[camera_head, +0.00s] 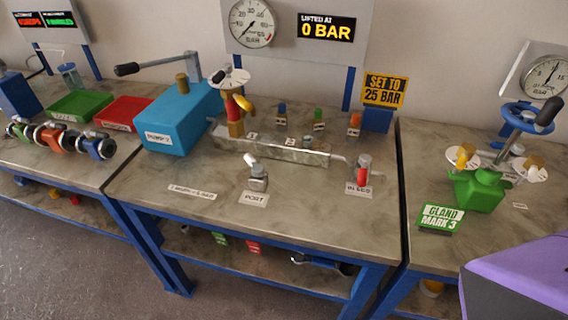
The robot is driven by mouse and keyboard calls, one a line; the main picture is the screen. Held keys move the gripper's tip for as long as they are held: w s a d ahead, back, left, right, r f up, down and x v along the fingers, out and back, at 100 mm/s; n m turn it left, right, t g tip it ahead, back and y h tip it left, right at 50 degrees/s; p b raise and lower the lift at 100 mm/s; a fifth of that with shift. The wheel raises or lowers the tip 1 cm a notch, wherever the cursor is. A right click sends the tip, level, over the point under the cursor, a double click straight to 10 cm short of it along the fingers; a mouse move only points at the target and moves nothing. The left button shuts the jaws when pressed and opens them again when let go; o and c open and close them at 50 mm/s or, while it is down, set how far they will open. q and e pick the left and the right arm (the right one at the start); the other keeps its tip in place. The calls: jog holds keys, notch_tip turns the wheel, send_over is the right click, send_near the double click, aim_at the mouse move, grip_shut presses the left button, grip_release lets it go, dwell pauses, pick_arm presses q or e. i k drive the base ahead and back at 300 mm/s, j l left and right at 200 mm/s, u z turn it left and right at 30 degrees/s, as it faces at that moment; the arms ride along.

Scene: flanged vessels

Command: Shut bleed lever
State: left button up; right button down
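The bleed valve (364,163) is a small grey metal fitting at the right end of the middle bench, at the end of a clear horizontal tube. Its red bleed lever (362,177) points down toward the front, just above the white BLEED label (358,190). I cannot tell from this whether the valve is open or shut. Neither of my grippers is in view.
A blue pump box (180,120) with a long handle stands left of the tube. A PORT fitting (258,180) stands left of the bleed. A gauge (252,23) hangs behind. A green gland body (480,190) is on the right bench. The middle bench's front is clear.

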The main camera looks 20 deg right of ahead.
aim_at(364, 159)
jog(key=z, duration=1.25)
